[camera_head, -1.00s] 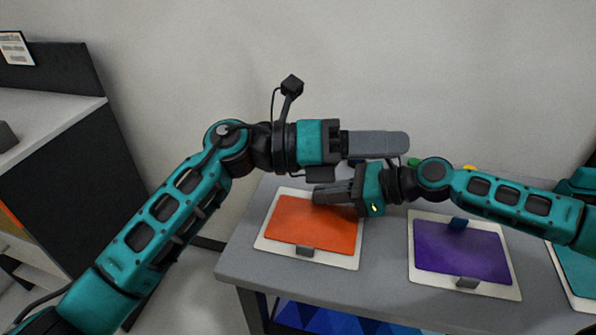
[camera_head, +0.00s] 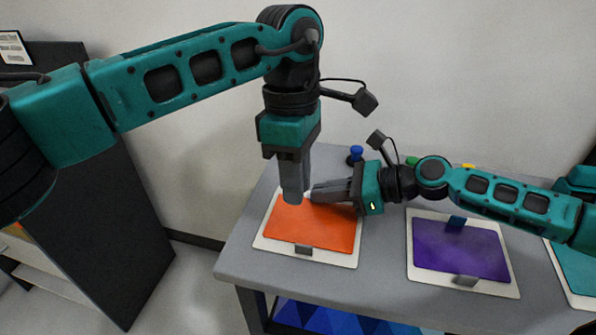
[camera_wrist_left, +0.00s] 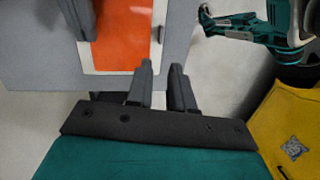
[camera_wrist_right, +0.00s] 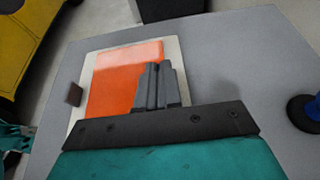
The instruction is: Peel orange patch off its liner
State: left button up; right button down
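The orange patch (camera_head: 312,226) lies on its white liner (camera_head: 341,260) on the table. A small dark tab (camera_head: 304,249) stands at the liner's front edge. My left gripper (camera_head: 292,198) points down over the back part of the patch. Its fingers (camera_wrist_left: 161,83) show a gap with nothing seen between them. My right gripper (camera_head: 322,191) reaches in from the right, low at the patch's back edge beside the left fingers. Its fingers (camera_wrist_right: 158,85) are together. They hide the patch's back edge, so I cannot tell whether they hold anything.
A teal patch (camera_head: 577,272) sits farther right. A blue knob (camera_head: 355,152) stands at the back of the grey table (camera_head: 384,262).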

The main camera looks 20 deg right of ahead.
aim_at(301, 244)
pick_arm(q)
jog(key=f, duration=0.3)
jog(key=s+f, duration=0.1)
jog(key=f, duration=0.3)
jog(key=s+f, duration=0.1)
jog(key=f, duration=0.3)
jog(key=shift+a, duration=0.1)
jog(key=shift+r, duration=0.1)
grip_shut()
pick_arm(e)
jog(key=shift+r, duration=0.75)
dwell(0.7)
jog(key=shift+r, duration=1.95)
jog(key=shift+a+r, duration=0.1)
jog(key=shift+r, duration=1.35)
pick_arm(q)
jog(key=shift+o, duration=1.1)
grip_release()
jog(key=shift+w, duration=0.1)
pick_arm(e)
jog(key=shift+s+f, duration=0.1)
jog(key=shift+s, duration=0.05)
